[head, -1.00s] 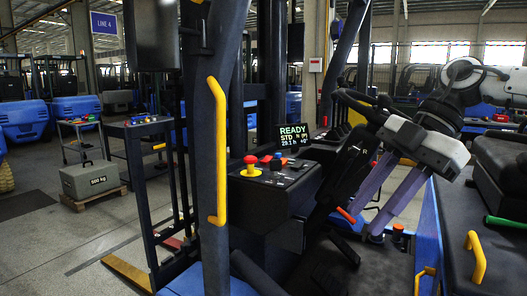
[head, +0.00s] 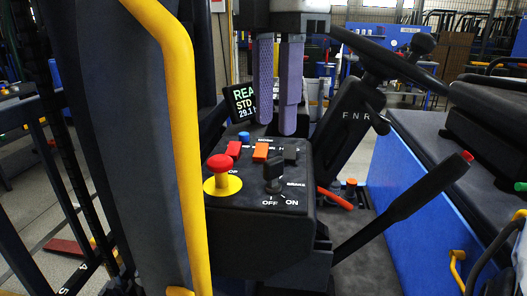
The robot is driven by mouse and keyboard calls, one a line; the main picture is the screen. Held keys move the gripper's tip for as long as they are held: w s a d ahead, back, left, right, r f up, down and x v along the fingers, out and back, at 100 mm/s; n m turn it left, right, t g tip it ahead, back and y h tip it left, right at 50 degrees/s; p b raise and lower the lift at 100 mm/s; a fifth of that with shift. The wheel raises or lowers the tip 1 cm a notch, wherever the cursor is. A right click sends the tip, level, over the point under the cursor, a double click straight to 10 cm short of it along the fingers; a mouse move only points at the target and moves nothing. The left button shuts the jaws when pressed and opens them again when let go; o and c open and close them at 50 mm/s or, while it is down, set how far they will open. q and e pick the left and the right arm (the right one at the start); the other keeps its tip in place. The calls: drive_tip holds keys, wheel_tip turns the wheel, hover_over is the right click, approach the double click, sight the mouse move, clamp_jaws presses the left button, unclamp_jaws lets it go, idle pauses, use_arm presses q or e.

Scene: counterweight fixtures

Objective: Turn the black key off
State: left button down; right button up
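The black key (head: 273,173) stands upright in the right part of the dark console top, in front of the seat area. Labels OFF and ON are printed on the console near its base. I cannot tell clearly which label it points at. My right gripper (head: 278,130) hangs down from the top of the view, its two purple fingers pointing down above the back of the console. A narrow gap shows between the fingers, seen obliquely, with nothing held. The fingertips are apart from the key, above and behind it in the picture. My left gripper is not in view.
A red mushroom button (head: 220,164) on a yellow base sits left of the key. Red (head: 233,149) and orange (head: 261,152) switches lie behind. A partly hidden lit display (head: 241,102), a black lever (head: 405,208) at right and a yellow grab bar (head: 180,130) at left surround the console.

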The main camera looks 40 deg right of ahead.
sight(274, 159)
wheel_tip(274, 159, down, 8)
drive_tip(key=shift+w+r, duration=0.1)
drive_tip(key=shift+r, duration=0.05)
clamp_jaws()
